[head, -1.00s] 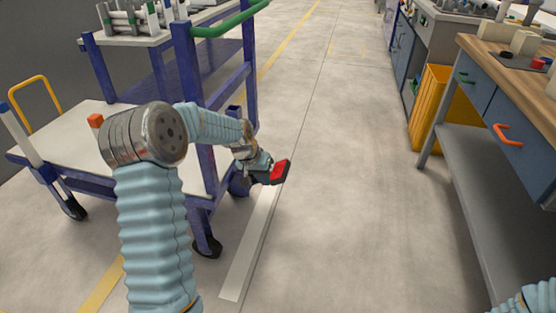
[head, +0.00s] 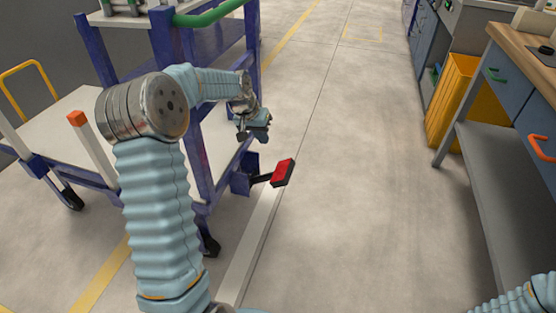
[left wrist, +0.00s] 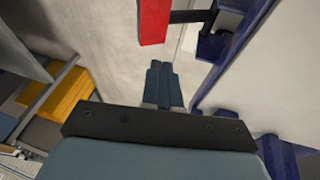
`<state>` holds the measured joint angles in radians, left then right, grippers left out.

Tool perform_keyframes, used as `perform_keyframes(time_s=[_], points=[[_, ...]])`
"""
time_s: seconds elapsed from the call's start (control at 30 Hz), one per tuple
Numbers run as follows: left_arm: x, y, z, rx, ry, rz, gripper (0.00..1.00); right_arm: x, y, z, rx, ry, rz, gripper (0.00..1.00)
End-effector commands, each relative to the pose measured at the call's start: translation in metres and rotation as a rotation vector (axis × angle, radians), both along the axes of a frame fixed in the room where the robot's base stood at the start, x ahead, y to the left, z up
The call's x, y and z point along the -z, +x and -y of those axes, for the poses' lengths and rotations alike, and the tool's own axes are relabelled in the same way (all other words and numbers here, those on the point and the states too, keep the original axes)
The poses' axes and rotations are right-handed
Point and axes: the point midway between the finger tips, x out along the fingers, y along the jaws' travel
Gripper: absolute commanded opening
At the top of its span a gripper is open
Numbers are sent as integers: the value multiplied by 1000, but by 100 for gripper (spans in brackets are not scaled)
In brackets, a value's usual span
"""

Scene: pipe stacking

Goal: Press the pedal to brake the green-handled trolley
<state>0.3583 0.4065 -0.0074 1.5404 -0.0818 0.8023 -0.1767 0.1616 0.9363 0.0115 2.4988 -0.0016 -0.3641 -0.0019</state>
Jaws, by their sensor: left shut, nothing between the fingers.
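The trolley (head: 198,165) has a blue-purple frame and a green handle (head: 208,10) at the top, partly cut off by the frame. Its red pedal (head: 283,172) sticks out low on the right side on a black arm. The pedal also shows in the left wrist view (left wrist: 155,20), at the top edge. My left gripper (head: 258,133) is shut and empty, above and a little left of the pedal in the head view and apart from it. Its closed fingers (left wrist: 162,75) point toward the floor beside the pedal. My right gripper is out of view.
A white-decked cart with a yellow handle (head: 30,70) stands at the left. A workbench (head: 500,190) and an orange bin (head: 452,100) stand at the right. A pale strip (head: 250,240) lies on the floor by the trolley. The aisle floor is clear.

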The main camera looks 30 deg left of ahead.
Motion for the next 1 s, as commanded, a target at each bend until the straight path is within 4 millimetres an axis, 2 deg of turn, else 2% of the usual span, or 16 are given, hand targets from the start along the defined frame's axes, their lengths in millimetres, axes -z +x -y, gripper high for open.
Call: perform_keyframes(time_s=[0.17, 0.6, 0.8, 1.0], points=[[13, 4, 2, 0, 0, -2, 0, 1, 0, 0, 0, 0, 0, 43], [96, 34, 14, 1, -2, -4, 0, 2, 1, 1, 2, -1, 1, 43], [118, 37, 30, 2, -1, -2, 0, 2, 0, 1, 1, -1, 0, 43], [126, 39, 35, 0, 0, -1, 0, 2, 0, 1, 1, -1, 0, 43]])
